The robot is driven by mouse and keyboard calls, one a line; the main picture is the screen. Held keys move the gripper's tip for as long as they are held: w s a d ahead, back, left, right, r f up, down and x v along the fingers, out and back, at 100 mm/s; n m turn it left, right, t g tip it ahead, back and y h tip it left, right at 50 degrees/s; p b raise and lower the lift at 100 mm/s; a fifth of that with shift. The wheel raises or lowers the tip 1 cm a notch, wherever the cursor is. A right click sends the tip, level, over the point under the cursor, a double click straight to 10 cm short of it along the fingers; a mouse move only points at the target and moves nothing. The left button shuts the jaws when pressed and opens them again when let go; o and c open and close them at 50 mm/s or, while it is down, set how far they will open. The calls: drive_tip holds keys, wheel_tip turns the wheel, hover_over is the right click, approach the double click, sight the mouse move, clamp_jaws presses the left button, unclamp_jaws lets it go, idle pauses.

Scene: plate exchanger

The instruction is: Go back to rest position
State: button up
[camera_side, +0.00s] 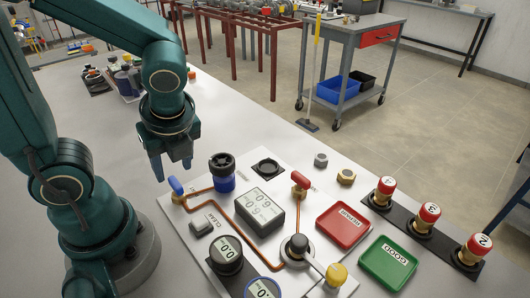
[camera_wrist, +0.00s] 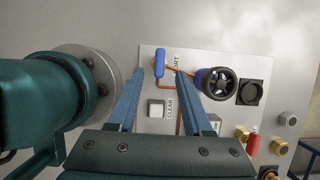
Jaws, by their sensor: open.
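My gripper (camera_side: 173,171) hangs open and empty above the left back corner of the light panel (camera_side: 205,262). In the wrist view my gripper's two blue fingers (camera_wrist: 160,78) stand apart with nothing between them, above the blue-handled valve (camera_wrist: 159,63) and the CLEAR button (camera_wrist: 157,109). In the side view the blue-handled valve (camera_side: 176,187) sits below and in front of the fingers. A dark cylinder with a blue base (camera_side: 222,172) stands to the right of the fingers, apart from them.
The panel carries a grey display box (camera_side: 260,212), round gauges (camera_side: 226,255) and a red-handled valve (camera_side: 300,184). A red tray (camera_side: 343,226) and a green tray (camera_side: 389,263) lie to the right. Red-capped fittings (camera_side: 422,218) stand on a black strip. Bottles (camera_side: 125,78) stand behind.

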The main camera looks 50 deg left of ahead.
drive_tip(key=shift+r, duration=0.1)
drive_tip(key=shift+w+a+r+t, duration=0.1)
drive_tip(key=shift+w+r+t, duration=0.05)
drive_tip(key=shift+r+t, duration=0.15)
drive_tip(key=w+d+r+n+t+h, duration=0.1)
drive_tip(key=d+r+n+t+h, duration=0.3)
drive_tip(key=n, duration=1.4)
wheel_tip(320, 180, up, 2)
drive_tip(key=d+t, duration=0.1)
drive_tip(key=d, duration=0.1)
drive_tip(key=shift+d, duration=0.35)
